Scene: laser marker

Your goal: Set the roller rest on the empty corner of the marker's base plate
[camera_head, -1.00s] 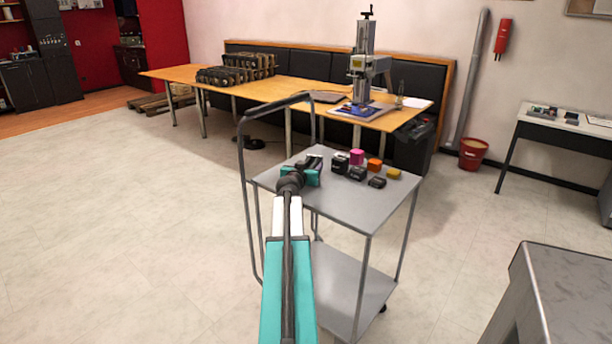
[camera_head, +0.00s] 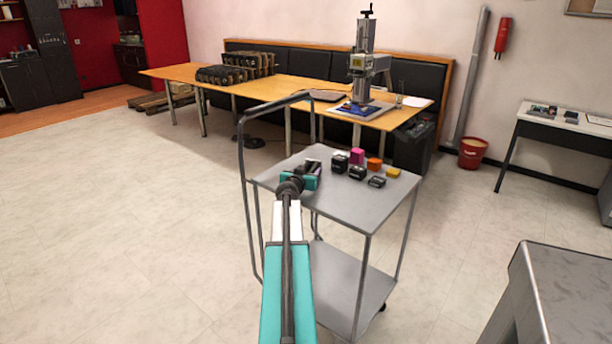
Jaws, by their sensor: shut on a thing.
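My gripper (camera_head: 312,168) is over the left part of the grey cart's top, shut on a small dark thing (camera_head: 313,163). My own gripper hides most of that thing, so I cannot tell its shape or whether it touches the cart. It may be the roller rest. The laser marker (camera_head: 363,65) stands on the far wooden table, with a tall column and a crank on top. Its base plate (camera_head: 345,110) lies flat under it, with blue parts on it. The plate's corners are too small to tell which is empty.
The grey cart (camera_head: 362,208) holds several small black blocks (camera_head: 357,173), a magenta block (camera_head: 357,155), an orange block (camera_head: 375,163) and a yellow one (camera_head: 393,173). Its rail (camera_head: 243,180) rises on the left. The wooden table (camera_head: 290,88) stands behind. Open floor lies left.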

